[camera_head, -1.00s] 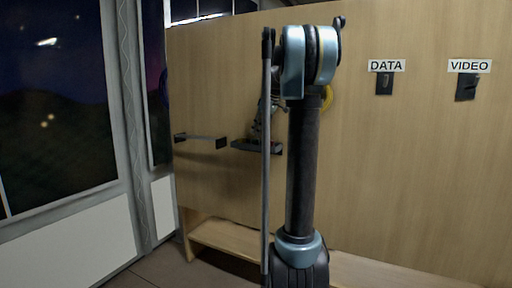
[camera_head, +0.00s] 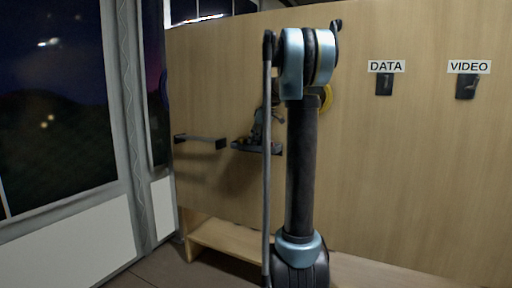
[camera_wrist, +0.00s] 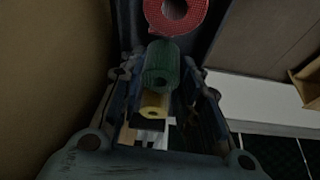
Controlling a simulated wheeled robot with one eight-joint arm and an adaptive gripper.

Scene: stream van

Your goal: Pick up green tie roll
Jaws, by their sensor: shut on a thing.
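The green tie roll (camera_wrist: 161,62) is in the wrist view, between the two fingers of my gripper (camera_wrist: 159,78). The fingers are closed on its sides. A red roll (camera_wrist: 176,14) lies just beyond it at the top of the picture. A yellow roll (camera_wrist: 154,104) shows just below the green one, also between the lines of the fingers. In the head view my gripper is mostly hidden behind my arm, close to a small dark wall shelf (camera_head: 250,147). The rolls cannot be made out there.
A second dark wall bracket (camera_head: 202,141) is to the left on the wooden panel (camera_head: 420,180). Dark holders hang under the DATA (camera_head: 384,85) and VIDEO (camera_head: 467,87) labels. A yellow ring (camera_head: 326,98) shows behind my arm. A low wooden ledge (camera_head: 230,239) runs below.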

